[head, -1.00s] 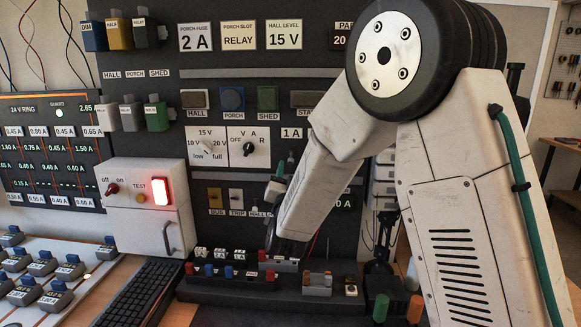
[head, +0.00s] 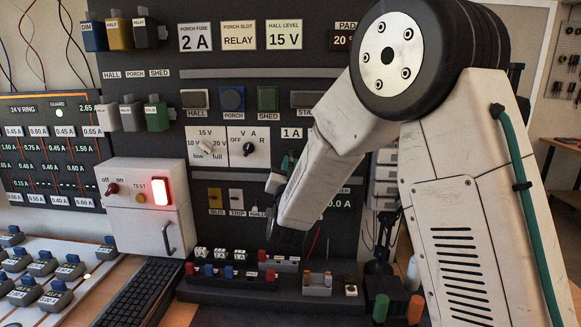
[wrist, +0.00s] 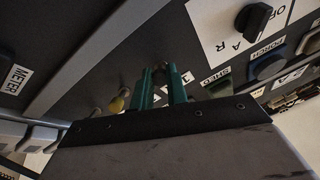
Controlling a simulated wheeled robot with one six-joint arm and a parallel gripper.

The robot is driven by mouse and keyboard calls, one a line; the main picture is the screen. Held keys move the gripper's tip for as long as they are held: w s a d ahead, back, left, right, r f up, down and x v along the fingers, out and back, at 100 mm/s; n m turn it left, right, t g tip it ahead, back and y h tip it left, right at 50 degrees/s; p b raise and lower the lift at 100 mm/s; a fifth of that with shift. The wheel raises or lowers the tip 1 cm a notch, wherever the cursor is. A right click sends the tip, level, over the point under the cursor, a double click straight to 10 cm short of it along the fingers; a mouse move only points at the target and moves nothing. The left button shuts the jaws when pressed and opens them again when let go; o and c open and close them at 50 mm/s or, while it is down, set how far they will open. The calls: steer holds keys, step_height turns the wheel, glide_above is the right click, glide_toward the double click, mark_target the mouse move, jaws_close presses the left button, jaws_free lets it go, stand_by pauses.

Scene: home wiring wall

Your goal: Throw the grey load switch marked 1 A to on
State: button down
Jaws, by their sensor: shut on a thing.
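The load panel's small 1 A label (head: 292,133) shows in the head view, left of my forearm. My gripper (head: 288,160) is just below that label, and its green fingers are partly hidden by my own arm. In the wrist view my gripper (wrist: 161,88) has its two green fingers close together against the dark panel, shut on a small grey lever (wrist: 161,68), the load switch. The lever is mostly hidden between the fingers, so its on or off position cannot be told. A white label partly shows beside the right finger.
The black selector knob (head: 249,149) and green SHED button (head: 267,98) are nearby. The white box with a lit red lamp (head: 160,191) stands lower left. A connector rack (head: 230,282) lies below.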

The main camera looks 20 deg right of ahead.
mark_target(291, 153)
steer(key=r+g, duration=0.1)
steer(key=g+y, duration=0.1)
steer(key=g, duration=0.1)
steer(key=r+g, duration=0.1)
steer(key=shift+s+a+r+g, duration=0.15)
steer(key=shift+s+r+g, duration=0.15)
steer(key=r+g+y, duration=0.1)
steer(key=g, duration=0.1)
steer(key=shift+w+g+y, duration=0.1)
steer(key=shift+g+y, duration=0.2)
steer(key=shift+w+r+g+y, duration=0.2)
steer(key=shift+r+g+y, duration=0.35)
steer(key=shift+g, duration=0.75)
steer(key=shift+r+g, duration=0.25)
steer(key=shift+g, duration=0.05)
steer(key=c, duration=1.4)
jaws_free()
steer(key=shift+v, duration=3.8)
steer(key=shift+m, duration=0.3)
